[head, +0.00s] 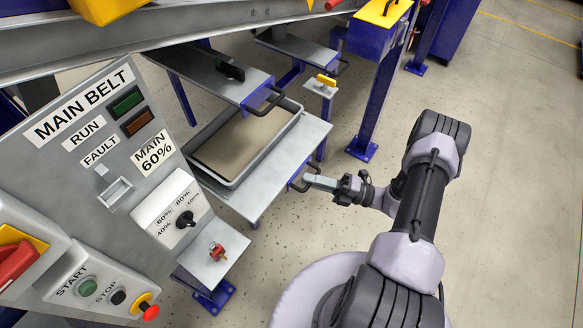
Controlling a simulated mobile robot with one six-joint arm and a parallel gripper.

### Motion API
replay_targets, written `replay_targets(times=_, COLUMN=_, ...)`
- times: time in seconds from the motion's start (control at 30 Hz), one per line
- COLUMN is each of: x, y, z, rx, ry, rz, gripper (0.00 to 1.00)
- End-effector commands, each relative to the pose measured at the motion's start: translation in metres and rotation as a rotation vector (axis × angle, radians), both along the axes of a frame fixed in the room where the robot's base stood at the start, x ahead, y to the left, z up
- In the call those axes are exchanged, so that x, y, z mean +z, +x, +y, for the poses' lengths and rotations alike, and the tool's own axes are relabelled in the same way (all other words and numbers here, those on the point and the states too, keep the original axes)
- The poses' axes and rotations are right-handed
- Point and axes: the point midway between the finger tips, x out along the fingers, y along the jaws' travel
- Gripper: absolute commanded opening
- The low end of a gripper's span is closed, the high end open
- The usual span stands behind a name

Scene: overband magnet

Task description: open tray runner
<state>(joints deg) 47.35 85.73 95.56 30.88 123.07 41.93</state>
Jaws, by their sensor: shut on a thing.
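The tray runner (293,151) is a flat grey plate in the middle of the head view, sticking out from under the conveyor frame. A grey tray (233,180) with a raised rim and a flat tan inside rests on it. A dark bar handle (293,184) is on the runner's right-hand edge. My gripper (308,180) reaches in from the right and is shut on this handle. The fingertips partly cover the handle, so the exact grip is hard to see.
A control panel (108,150) with buttons, a dial and a red key-like part fills the left. Another grey plate (212,72) with a black handle overhangs the tray. A blue post (375,95) stands behind my arm. Open speckled floor (510,170) lies to the right.

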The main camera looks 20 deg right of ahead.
Motion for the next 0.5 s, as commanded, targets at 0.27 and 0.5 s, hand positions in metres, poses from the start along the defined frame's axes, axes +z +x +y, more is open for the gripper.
replay_targets(times=0.27, x=-0.001, y=-0.057, z=-0.043, rx=-0.006, ry=-0.001, rz=-0.001, gripper=0.00)
replay_targets(times=0.5, x=-0.001, y=-0.091, z=-0.068, rx=-0.004, ry=-0.001, rz=-0.001, gripper=0.00)
